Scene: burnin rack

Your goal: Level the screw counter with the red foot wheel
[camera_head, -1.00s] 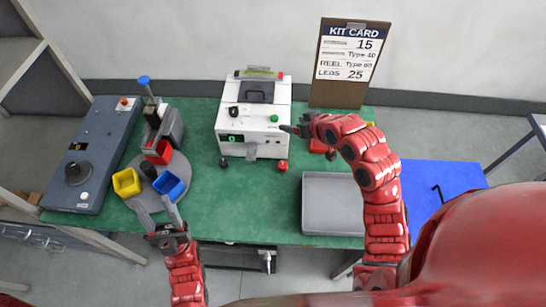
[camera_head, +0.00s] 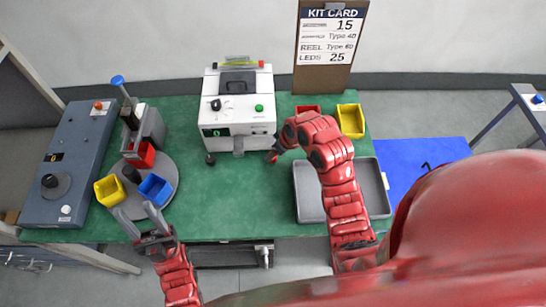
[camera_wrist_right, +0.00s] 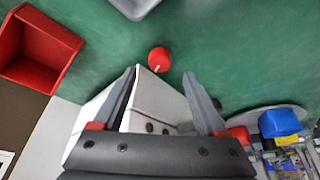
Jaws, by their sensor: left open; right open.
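The white screw counter (camera_head: 238,105) stands at the back middle of the green table, with a yellow-green level vial (camera_head: 238,63) on top; its bubble is too small to read. The red foot wheel (camera_wrist_right: 159,60) shows in the right wrist view just beyond and between the fingertips, with a pale mark on it. My right gripper (camera_wrist_right: 159,78) is open and empty, pointing down at the wheel by the counter's front right corner. In the head view this gripper (camera_head: 272,156) mostly hides the wheel. My left gripper (camera_head: 135,210) is open and empty at the table's front left edge.
A round tray with yellow (camera_head: 109,191), blue (camera_head: 156,188) and red (camera_head: 140,155) bins stands left, beside a blue-grey device (camera_head: 72,160). A grey tray (camera_head: 309,195) lies right, under my right arm. Yellow (camera_head: 351,121) and red bins stand behind it. The middle front is clear.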

